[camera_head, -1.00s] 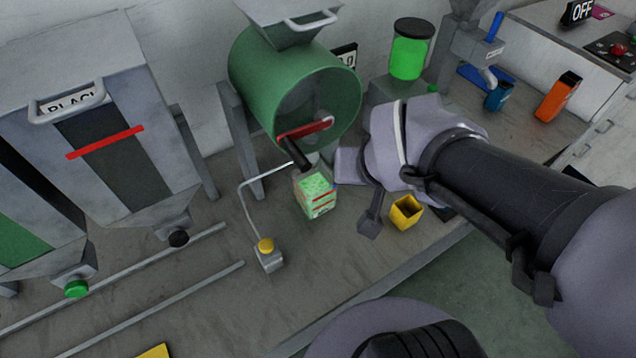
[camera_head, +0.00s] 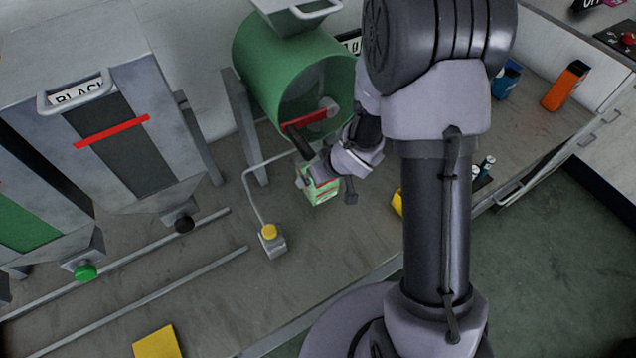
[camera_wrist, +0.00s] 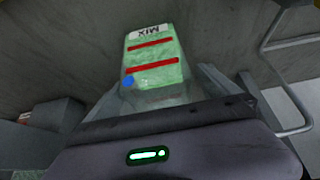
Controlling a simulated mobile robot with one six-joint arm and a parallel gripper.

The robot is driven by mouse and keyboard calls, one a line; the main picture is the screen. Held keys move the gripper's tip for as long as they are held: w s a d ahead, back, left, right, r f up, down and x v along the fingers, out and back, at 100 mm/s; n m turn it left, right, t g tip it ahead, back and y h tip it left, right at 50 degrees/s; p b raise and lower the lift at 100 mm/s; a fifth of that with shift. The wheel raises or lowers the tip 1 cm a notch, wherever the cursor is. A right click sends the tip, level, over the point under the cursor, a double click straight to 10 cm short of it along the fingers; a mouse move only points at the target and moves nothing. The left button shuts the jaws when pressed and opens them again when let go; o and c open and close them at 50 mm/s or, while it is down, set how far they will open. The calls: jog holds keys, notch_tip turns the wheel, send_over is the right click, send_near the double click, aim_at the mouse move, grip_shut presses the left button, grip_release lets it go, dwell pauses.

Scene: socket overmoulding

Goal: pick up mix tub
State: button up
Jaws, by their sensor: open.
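The mix tub (camera_head: 322,192) is a clear tub with green contents and red bands. It stands on the bench below the mouth of the green drum mixer. In the wrist view the mix tub (camera_wrist: 152,62) shows its MIX label, two red bands and a blue spot, directly ahead of my gripper. My gripper (camera_head: 318,176) is at the tub, its body covering part of the tub in the head view. In the wrist view my gripper (camera_wrist: 160,95) is open, with a finger visible on the right of the tub's near end. I cannot tell whether the fingers touch it.
The green drum mixer (camera_head: 290,75) with its red-marked lever (camera_head: 305,125) hangs just above. A yellow button on a box (camera_head: 270,240) with a bent rod stands to the left. A yellow container (camera_head: 397,203) is partly behind my arm. Bench space in front is clear.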

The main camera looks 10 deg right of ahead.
jog(key=x, duration=0.1)
jog(key=b+x, duration=0.1)
jog(key=x, duration=0.1)
jog(key=b+x, duration=0.1)
jog(key=shift+w+d+f, duration=0.15)
jog(key=shift+d+f, duration=0.05)
jog(key=shift+f, duration=0.2)
jog(key=shift+w+a+f, duration=0.1)
jog(key=shift+w+f, duration=0.1)
jog(key=shift+w, duration=0.05)
jog(key=shift+s+r, duration=0.1)
jog(key=shift+r, duration=0.1)
jog(key=shift+c, duration=0.4)
jog(key=c, duration=1.8)
